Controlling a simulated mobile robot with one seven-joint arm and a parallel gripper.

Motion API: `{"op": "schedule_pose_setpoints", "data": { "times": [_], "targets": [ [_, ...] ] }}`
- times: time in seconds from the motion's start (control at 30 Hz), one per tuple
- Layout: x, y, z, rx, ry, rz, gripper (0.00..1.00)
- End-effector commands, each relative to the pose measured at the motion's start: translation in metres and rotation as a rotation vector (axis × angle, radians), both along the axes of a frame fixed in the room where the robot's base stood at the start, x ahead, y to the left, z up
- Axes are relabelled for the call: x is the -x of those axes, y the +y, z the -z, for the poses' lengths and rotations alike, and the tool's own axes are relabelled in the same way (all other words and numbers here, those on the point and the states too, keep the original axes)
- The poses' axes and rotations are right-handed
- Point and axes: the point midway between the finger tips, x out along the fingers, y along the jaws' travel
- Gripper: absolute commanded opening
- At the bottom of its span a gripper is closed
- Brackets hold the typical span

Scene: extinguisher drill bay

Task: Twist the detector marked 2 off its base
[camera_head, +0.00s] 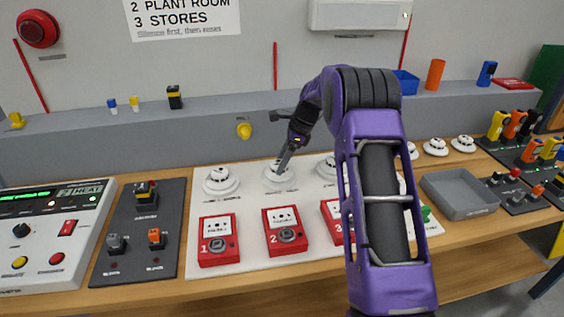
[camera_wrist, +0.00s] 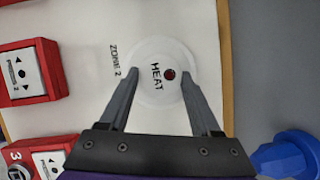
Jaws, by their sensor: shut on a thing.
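The detector at zone 2 (camera_head: 274,179) is a round white disc on a wider white base, set on the white panel. In the wrist view the detector (camera_wrist: 156,88) reads HEAT and has a dark red spot; ZONE 2 is printed on the panel beside it. My gripper (camera_head: 281,169) reaches down onto it from above. In the wrist view my gripper (camera_wrist: 159,75) has one finger on each side of the disc, shut on it. The disc appears seated on its base. Fingers partly cover its edges.
White detectors (camera_head: 220,181) and (camera_head: 326,167) stand at either side. Red call points (camera_head: 286,231) line the panel's front. A grey tray (camera_head: 460,194) lies to the right, empty. A yellow knob-like object (camera_head: 243,130) sits on the ledge face behind.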

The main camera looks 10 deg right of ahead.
Motion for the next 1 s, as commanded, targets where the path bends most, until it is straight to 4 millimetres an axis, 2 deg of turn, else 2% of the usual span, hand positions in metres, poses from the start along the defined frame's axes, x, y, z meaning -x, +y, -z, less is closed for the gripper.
{"op": "schedule_pose_setpoints", "data": {
  "times": [1.0],
  "targets": [
    [0.000,0.000,-0.032,0.000,-0.001,0.000,0.04]
  ]
}}
